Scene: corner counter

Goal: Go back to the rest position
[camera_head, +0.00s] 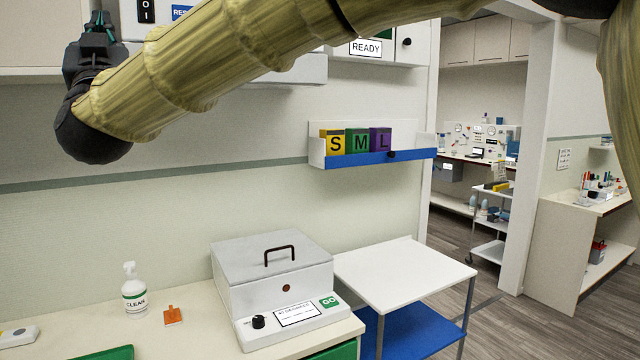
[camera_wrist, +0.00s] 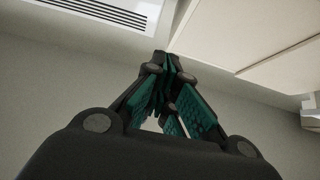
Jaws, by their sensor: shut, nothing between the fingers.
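My gripper (camera_head: 98,30) is at the upper left of the head view, at the end of my raised arm, which crosses the top of the picture. It points upward, in front of the wall and beside a wall panel with a switch (camera_head: 145,11). In the wrist view the fingers of my gripper (camera_wrist: 165,68) come together at their tips, with teal pads on the inner sides. It is shut and holds nothing. It touches nothing that I can see.
Below is a counter with a grey lidded box (camera_head: 272,262), a spray bottle (camera_head: 134,290) and an orange tag (camera_head: 173,315). A wall shelf (camera_head: 375,159) holds S, M and L boxes. A white cart (camera_head: 400,272) stands at right.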

